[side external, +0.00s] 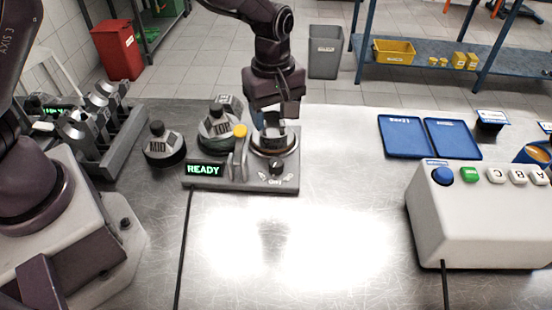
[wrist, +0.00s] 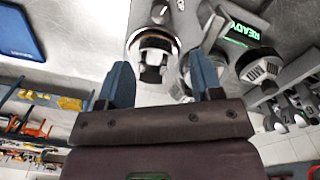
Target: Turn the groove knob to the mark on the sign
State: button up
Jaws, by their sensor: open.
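A small dark knob (side external: 277,167), which looks like the groove knob, sits at the front right of a grey station with pale marks printed beside it. It also shows near the top of the wrist view (wrist: 160,13). My gripper (side external: 274,124) is open above the station's round metal-rimmed holder (side external: 273,143), behind the knob. In the wrist view my two blue fingers (wrist: 160,82) are spread wide, with the holder (wrist: 150,48) beyond them. I see nothing gripped, and the knob is apart from the fingers.
The station's display (side external: 204,170) reads READY. A yellow-topped lever (side external: 240,131) stands left of the holder. Dark parts marked MID (side external: 164,146) and TOP (side external: 216,130) stand nearby. A white button box (side external: 480,215) is at right, near blue trays (side external: 403,137). The front table is clear.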

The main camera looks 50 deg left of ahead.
aim_at(276, 163)
notch_tip(276, 163, down, 13)
jog(key=shift+w+r, duration=0.1)
jog(key=shift+w, duration=0.05)
jog(key=shift+c, duration=0.2)
jog(key=c, duration=0.9)
